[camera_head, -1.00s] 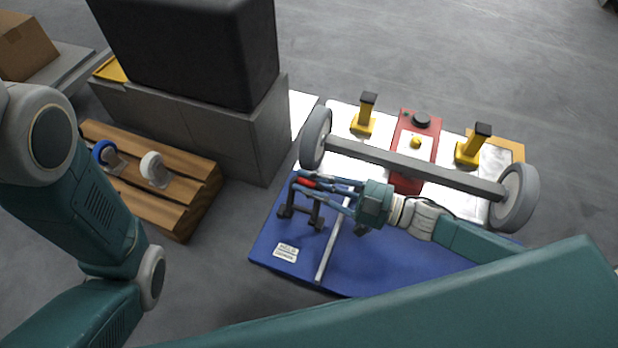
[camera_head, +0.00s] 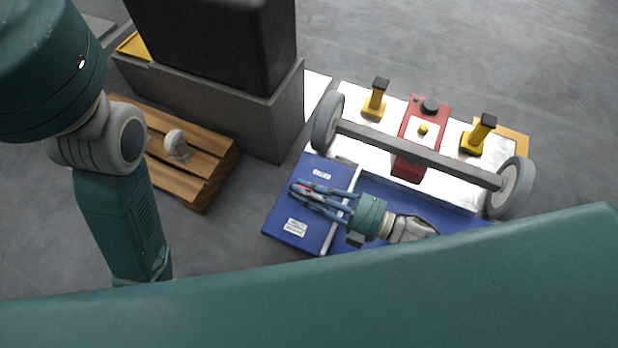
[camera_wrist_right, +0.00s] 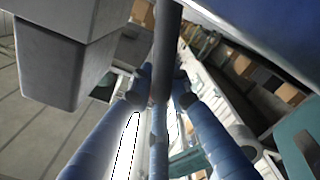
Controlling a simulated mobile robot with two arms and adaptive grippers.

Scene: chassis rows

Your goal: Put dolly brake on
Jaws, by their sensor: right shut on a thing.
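My right gripper (camera_head: 299,190) is over the left end of a blue base (camera_head: 282,222) in the head view. A small red part (camera_head: 305,189) shows between its fingers. In the right wrist view, the blue fingers close around a dark grey bar (camera_wrist_right: 166,50); its far end is hidden. A grey axle (camera_head: 420,158) with two wheels crosses the base behind the gripper. My left arm shows at the left, but its gripper is out of view. No part is clearly marked as the brake.
A red box (camera_head: 408,168) with knobs stands between two yellow stands (camera_head: 376,99) (camera_head: 477,136). A wooden pallet (camera_head: 208,176) with a white-wheeled caster (camera_head: 177,145) lies left. A grey block (camera_head: 268,125) under a black box stands between.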

